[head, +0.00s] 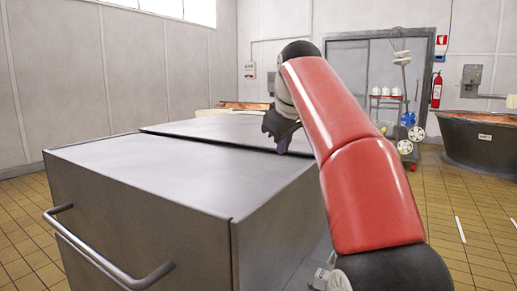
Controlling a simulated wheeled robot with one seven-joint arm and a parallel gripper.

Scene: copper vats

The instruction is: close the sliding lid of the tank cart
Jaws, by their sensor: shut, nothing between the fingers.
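The tank cart (140,225) is a large grey metal box that fills the left and middle of the head view. Its top has two flat panels. The near panel (165,175) covers the front part. The far panel (225,127) lies behind a dark step line across the top. I cannot tell for sure which panel is the sliding lid, and I see no opening into the tank. My gripper (282,148) points down at the right end of the step line, at or just above the top. It is shut and holds nothing. Whether it touches the lid is unclear.
A bar handle (105,262) sticks out from the cart's front. A dark vat with copper-coloured contents (480,145) stands at the right. A shelf trolley (386,105) and a fire extinguisher (436,90) are at the back. The tiled floor (450,225) at right is clear.

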